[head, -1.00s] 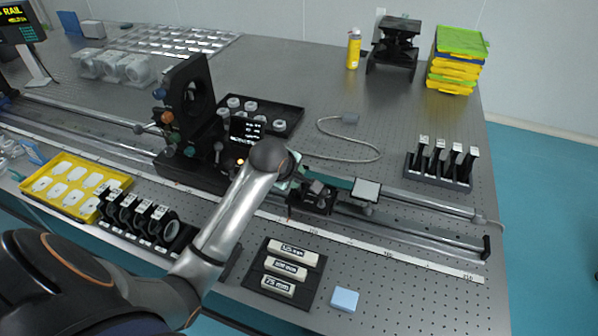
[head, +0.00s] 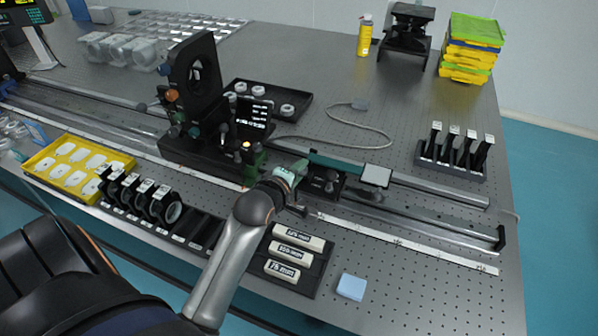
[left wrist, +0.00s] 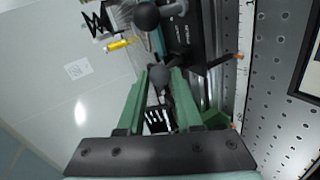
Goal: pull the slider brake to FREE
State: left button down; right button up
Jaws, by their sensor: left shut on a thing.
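The slider (head: 325,182) is a black carriage on the metal rails, right of the tall black mount, in the head view. My left gripper (head: 298,172), with pale green fingers, is at the slider's left side. In the left wrist view its green fingers (left wrist: 160,85) close on a dark round knob (left wrist: 158,75), which I take for the brake's handle. My wrist hides much of the contact in the head view. I cannot read any FREE marking. My right gripper is in neither view.
The tall black mount (head: 195,85) with coloured knobs stands left of the gripper. A tray of labelled blocks (head: 325,268) and a blue pad (head: 351,287) lie in front. A row of black holders (head: 450,160) stands at the right.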

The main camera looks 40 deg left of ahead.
pick_arm(q)
jog(key=c, duration=0.6)
grip_release()
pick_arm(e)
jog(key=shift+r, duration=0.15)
